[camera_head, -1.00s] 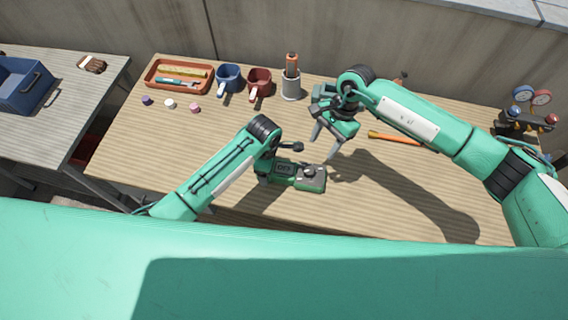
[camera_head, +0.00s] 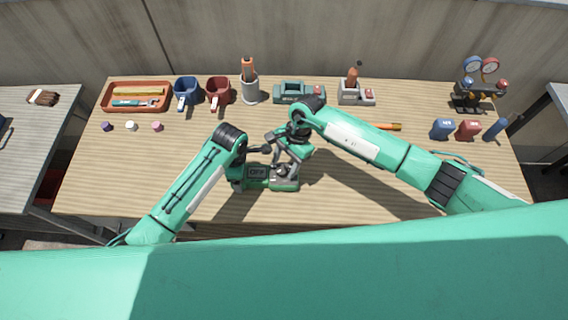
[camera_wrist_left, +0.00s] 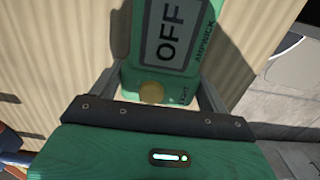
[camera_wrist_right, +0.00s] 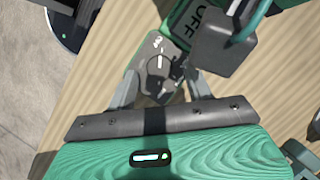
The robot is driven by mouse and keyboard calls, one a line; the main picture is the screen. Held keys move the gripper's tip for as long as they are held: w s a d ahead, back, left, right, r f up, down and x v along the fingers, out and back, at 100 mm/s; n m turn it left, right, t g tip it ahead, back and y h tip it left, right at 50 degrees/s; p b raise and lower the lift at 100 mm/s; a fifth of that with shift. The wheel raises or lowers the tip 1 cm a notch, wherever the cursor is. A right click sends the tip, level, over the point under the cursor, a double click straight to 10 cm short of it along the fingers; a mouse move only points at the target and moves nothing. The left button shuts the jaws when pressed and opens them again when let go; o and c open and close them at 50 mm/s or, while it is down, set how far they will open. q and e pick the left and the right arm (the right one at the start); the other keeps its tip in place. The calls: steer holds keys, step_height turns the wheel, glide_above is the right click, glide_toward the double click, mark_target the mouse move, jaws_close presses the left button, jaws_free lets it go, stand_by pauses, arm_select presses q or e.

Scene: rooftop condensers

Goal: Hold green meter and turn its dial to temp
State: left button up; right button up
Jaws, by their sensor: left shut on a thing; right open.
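The green meter (camera_head: 258,173) is held above the front middle of the table, its screen reading OFF. My left gripper (camera_head: 242,170) is shut on its screen end. In the left wrist view the meter (camera_wrist_left: 165,50) sits between both fingers, with a round tan button near the palm. My right gripper (camera_head: 287,168) is open over the dial end, which it partly hides. In the right wrist view the open fingers stand either side of the dark dial knob (camera_wrist_right: 162,82), on a grey face with small white marks. I cannot read which mark the dial points to.
The table's left front is clear.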

steer(key=shift+s+a+f, duration=0.15)
steer(key=shift+a+f, duration=0.05)
steer(key=shift+f, duration=0.25)
steer(key=c, duration=1)
